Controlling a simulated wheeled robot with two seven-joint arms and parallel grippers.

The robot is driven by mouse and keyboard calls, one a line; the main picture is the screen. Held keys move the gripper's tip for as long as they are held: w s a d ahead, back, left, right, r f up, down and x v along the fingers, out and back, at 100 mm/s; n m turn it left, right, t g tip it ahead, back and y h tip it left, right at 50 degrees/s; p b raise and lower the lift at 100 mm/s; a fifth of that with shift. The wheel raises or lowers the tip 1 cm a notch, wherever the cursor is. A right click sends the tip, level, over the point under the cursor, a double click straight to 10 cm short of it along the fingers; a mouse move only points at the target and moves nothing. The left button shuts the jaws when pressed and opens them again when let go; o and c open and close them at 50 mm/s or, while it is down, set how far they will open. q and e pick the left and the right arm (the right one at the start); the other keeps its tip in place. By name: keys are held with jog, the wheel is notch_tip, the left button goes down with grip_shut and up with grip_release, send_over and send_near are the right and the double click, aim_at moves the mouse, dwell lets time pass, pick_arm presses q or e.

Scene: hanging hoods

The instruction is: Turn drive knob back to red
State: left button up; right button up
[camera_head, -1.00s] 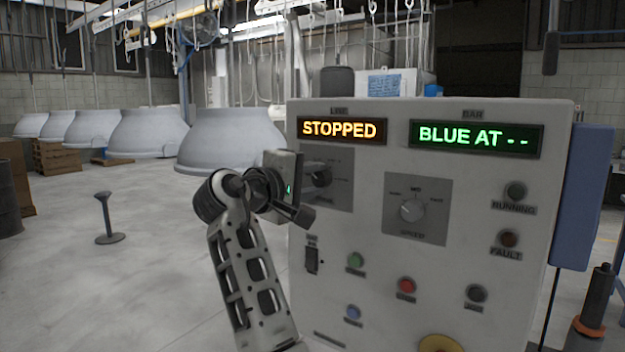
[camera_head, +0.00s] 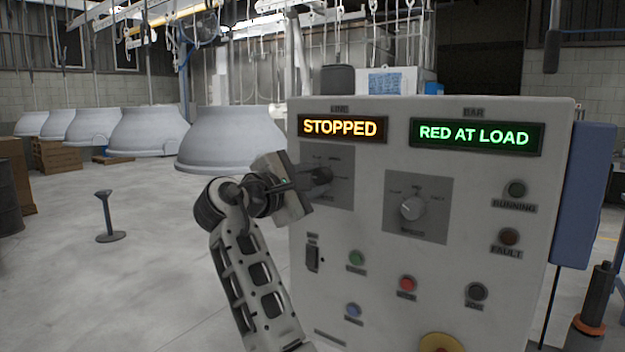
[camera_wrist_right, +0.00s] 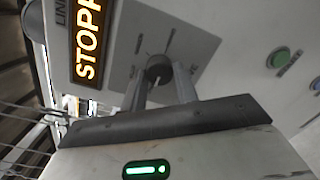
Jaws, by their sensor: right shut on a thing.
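The drive knob sits on a grey plate (camera_head: 340,170) at the upper left of the white control panel (camera_head: 385,265). In the right wrist view the dark round knob (camera_wrist_right: 158,70) shows between my two fingers. My right gripper (camera_head: 318,180) is shut on this knob, its body tilted in the head view. It also shows in the right wrist view (camera_wrist_right: 165,88). The left display (camera_head: 342,127) reads STOPPED in orange. The right display (camera_head: 476,136) reads RED AT LOAD in green. My left gripper is not in view.
A second knob (camera_head: 412,208) on its own plate is to the right. Below are green (camera_head: 356,258), red (camera_head: 407,284) and blue (camera_head: 353,310) buttons. A small stand (camera_head: 108,218) is on the open floor.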

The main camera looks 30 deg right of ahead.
dwell(0.5)
jog(key=o, duration=1)
jog(key=shift+c, duration=0.2)
jog(key=shift+a, duration=0.1)
jog(key=shift+s+a+f, duration=0.1)
jog(key=shift+s+a, duration=0.05)
jog(key=shift+a, duration=0.2)
pick_arm(q)
jog(key=b, duration=0.2)
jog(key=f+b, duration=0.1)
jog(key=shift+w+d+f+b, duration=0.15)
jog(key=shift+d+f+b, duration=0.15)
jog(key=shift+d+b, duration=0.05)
pick_arm(e)
jog(key=v, duration=1.5)
